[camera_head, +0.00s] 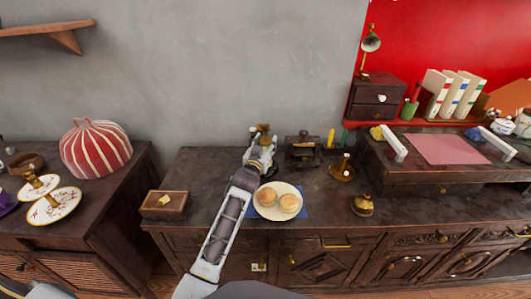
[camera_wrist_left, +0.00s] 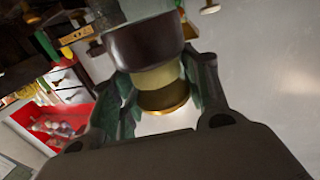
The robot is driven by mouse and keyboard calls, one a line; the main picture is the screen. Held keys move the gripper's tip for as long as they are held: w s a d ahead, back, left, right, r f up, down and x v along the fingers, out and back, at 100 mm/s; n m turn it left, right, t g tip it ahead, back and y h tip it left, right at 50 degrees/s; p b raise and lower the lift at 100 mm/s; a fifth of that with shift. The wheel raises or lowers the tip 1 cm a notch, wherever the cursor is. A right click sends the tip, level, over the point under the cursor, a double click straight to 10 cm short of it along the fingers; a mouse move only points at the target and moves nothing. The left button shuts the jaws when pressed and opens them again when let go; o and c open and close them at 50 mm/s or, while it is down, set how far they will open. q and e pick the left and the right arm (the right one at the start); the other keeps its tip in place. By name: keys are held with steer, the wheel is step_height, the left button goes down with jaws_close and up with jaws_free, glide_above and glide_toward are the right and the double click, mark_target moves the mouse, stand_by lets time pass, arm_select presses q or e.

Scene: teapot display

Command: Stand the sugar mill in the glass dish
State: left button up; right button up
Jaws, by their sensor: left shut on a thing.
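My left gripper (camera_head: 262,150) reaches in from below, over the dark cabinet top behind the plate of buns. It is shut on the sugar mill, whose brown top (camera_head: 263,129) shows just beyond the fingers. In the left wrist view the mill (camera_wrist_left: 158,74) is between the gripper's fingers (camera_wrist_left: 160,95), with a dark brown band, a pale yellow section and a brass-coloured end. Most of the mill is hidden by the gripper in the head view. I cannot make out the glass dish in either view. My right gripper is not in view.
A plate with two buns (camera_head: 268,212) lies on a blue cloth close to my left arm. A dark metal device (camera_head: 303,150), a brass holder (camera_head: 342,170) and a brass pot (camera_head: 363,204) stand to the right. A wooden box (camera_head: 165,205) is at the left edge.

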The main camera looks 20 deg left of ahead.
arm_select(q)
steer(key=shift+f, duration=0.25)
steer(key=shift+f+b, duration=0.5)
steer(key=shift+f, duration=1.3)
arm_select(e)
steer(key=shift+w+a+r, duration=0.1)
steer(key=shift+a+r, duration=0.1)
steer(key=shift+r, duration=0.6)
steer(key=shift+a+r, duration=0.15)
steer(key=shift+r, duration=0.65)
arm_select(q)
steer(key=o, duration=1.3)
steer(key=shift+f, duration=0.1)
steer(key=shift+s, duration=0.25)
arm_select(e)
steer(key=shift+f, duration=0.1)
